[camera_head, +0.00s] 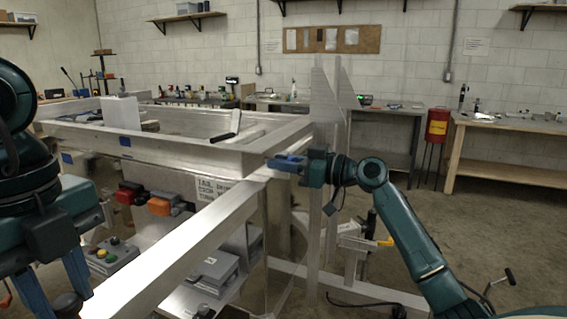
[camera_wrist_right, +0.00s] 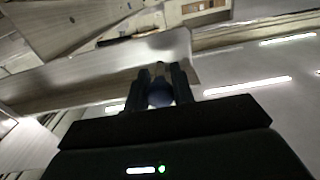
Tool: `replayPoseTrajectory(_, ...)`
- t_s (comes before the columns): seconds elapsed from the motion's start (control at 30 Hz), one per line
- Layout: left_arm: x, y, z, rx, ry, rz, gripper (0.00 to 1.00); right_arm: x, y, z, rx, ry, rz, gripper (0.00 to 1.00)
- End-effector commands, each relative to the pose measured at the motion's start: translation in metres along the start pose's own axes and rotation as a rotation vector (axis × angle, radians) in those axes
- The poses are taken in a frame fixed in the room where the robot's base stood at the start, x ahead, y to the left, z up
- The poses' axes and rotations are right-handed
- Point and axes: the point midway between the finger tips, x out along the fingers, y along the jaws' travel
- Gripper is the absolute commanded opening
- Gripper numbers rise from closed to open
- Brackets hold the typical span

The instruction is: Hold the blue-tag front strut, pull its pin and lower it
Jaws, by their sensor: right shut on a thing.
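My right gripper (camera_head: 286,163) is at the near right corner of the aluminium trailer frame (camera_head: 200,150). In the right wrist view its fingers (camera_wrist_right: 160,85) are shut on a dark blue round knob (camera_wrist_right: 160,95), which looks like a pin's head. A pale stem shows beyond it. Blue tags are on the frame's side (camera_head: 125,141) and farther left (camera_head: 67,158). I cannot tell which member is the blue-tag strut. My left gripper (camera_head: 55,282) points down at the lower left, its fingers apart, beside a long bare beam (camera_head: 185,240).
Upright aluminium posts (camera_head: 316,120) rise beside my right gripper. Under the frame are a control box with coloured buttons (camera_head: 110,256) and grey boxes (camera_head: 215,270). A wooden bench (camera_head: 510,122) and a red bin (camera_head: 437,126) stand behind. Open floor lies at the right.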

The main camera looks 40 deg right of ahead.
Motion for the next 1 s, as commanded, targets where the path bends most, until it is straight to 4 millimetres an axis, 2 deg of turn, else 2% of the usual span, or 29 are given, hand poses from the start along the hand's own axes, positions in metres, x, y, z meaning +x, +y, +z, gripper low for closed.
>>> replayPoseTrajectory(0.07,-0.001,0.000,0.000,-0.001,-0.001,-0.001,0.00,-0.002,0.000,0.001,0.001,-0.001,0.001,0.00)
replayPoseTrajectory(0.3,-0.001,0.000,0.000,-0.001,-0.001,-0.001,0.00,-0.032,0.000,0.001,0.002,-0.001,0.001,0.00)
replayPoseTrajectory(0.6,0.000,0.000,0.002,-0.003,-0.003,-0.001,0.00,-0.035,0.000,0.001,0.001,-0.002,0.000,0.00)
replayPoseTrajectory(0.63,-0.001,0.000,0.002,-0.004,-0.003,-0.001,0.00,-0.035,0.000,0.001,0.001,-0.002,0.000,0.26)
replayPoseTrajectory(0.87,-0.001,0.000,0.002,-0.003,-0.004,-0.002,0.00,-0.034,0.000,0.000,0.000,-0.001,0.000,0.45)
replayPoseTrajectory(1.0,-0.001,0.000,0.001,-0.002,-0.003,-0.002,0.00,-0.034,0.000,0.000,0.000,-0.001,0.000,0.46)
